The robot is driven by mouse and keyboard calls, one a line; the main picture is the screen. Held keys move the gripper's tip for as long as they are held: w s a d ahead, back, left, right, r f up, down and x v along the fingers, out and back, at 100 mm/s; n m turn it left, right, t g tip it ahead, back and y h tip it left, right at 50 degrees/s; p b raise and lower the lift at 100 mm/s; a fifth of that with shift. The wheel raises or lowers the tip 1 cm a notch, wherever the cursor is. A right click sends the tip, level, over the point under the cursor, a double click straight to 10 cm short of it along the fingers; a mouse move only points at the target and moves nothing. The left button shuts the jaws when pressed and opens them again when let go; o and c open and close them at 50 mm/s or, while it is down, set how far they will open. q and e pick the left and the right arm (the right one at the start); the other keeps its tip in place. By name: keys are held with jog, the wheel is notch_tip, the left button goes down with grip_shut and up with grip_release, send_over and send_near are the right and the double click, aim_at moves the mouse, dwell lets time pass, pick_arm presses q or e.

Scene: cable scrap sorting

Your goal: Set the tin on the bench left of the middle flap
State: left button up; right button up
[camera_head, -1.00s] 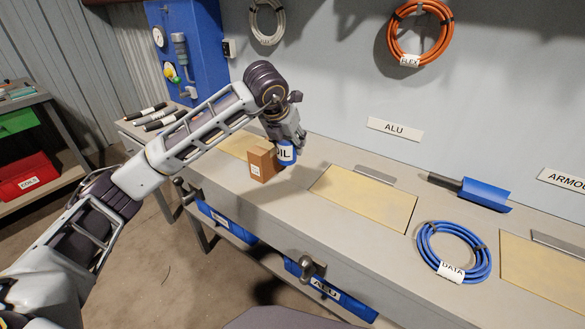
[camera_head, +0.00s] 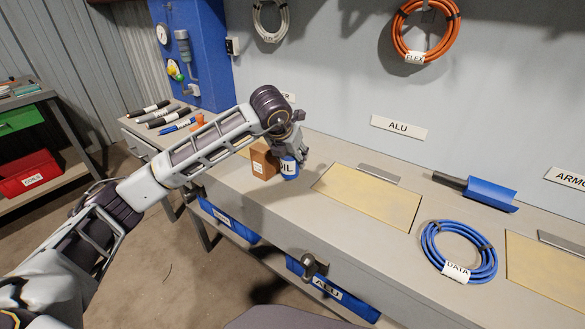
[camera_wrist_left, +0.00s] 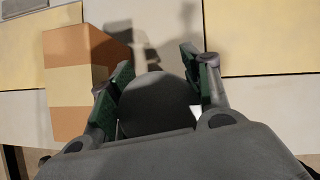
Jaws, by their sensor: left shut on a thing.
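The tin (camera_head: 289,169) is a small blue can with a white label, upright left of the middle flap. The middle flap (camera_head: 370,196) is a pale yellow panel in the bench top, below the ALU sign. My left gripper (camera_head: 291,152) points down and is shut on the tin. In the left wrist view, the tin's round grey top (camera_wrist_left: 158,103) is between the green-padded fingers (camera_wrist_left: 158,85). The tin is at or just above the bench surface; I cannot tell whether it touches. My right gripper is not in view.
A brown box (camera_head: 264,160) stands close to the left of the tin. A blue cable coil (camera_head: 459,252) and a blue scoop (camera_head: 489,194) lie to the right. Several dark cable pieces (camera_head: 160,117) lie at the bench's left end. Bench (camera_head: 283,205) in front of the tin is clear.

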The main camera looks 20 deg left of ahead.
aim_at(292, 167)
pick_arm(q)
jog(key=shift+f, duration=1.4)
jog(key=shift+f+b, duration=0.3)
jog(key=shift+f, duration=0.25)
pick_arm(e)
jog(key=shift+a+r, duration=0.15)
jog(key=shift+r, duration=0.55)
pick_arm(q)
jog(key=shift+f, duration=0.1)
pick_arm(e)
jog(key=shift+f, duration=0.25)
pick_arm(q)
jog(key=o, duration=1.2)
jog(key=shift+c, duration=0.2)
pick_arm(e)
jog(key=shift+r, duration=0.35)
